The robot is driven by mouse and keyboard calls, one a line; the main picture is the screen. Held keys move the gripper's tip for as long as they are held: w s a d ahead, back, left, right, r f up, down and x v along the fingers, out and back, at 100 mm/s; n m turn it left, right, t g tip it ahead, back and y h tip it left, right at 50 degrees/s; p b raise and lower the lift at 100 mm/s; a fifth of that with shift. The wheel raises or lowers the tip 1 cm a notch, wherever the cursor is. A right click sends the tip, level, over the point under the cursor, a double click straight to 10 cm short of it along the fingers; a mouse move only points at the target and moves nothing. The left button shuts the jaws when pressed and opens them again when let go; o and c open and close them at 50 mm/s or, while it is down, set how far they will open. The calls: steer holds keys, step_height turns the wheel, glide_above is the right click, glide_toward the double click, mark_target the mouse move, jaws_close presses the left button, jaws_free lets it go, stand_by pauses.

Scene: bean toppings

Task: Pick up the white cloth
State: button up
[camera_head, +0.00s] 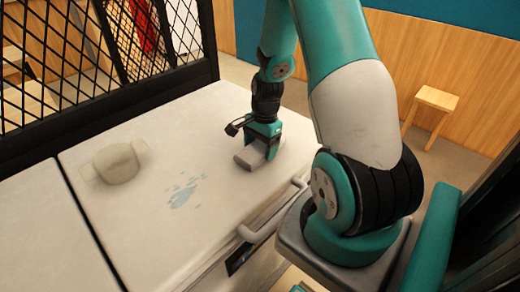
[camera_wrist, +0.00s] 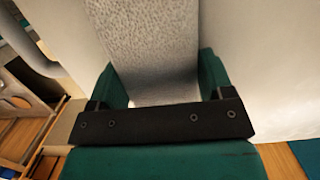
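The white cloth (camera_head: 247,158) is a small pale block-like bundle low at the fingers of my gripper (camera_head: 262,148), near the counter's right edge. In the wrist view the cloth (camera_wrist: 155,45) is pale and rough-textured and runs between the two green fingers of my gripper (camera_wrist: 158,72). It fills the gap, with a finger against each side. It looks to be at the counter's surface; I cannot tell any gap beneath it. A light blue wet spill (camera_head: 183,194) lies on the counter to the left of the gripper.
A beige rounded object (camera_head: 118,164) sits at the left of the white counter (camera_head: 150,235). A black mesh partition (camera_head: 110,65) stands along the back. A handle (camera_head: 270,218) sticks out at the front edge. A wooden stool (camera_head: 436,100) stands on the floor at right.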

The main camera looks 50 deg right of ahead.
mark_target(260, 145)
steer(key=shift+c, duration=0.8)
steer(key=shift+r, duration=0.6)
step_height(260, 145, up, 19)
steer(key=shift+f, duration=0.1)
steer(key=shift+o, duration=0.8)
steer(key=shift+c, duration=0.3)
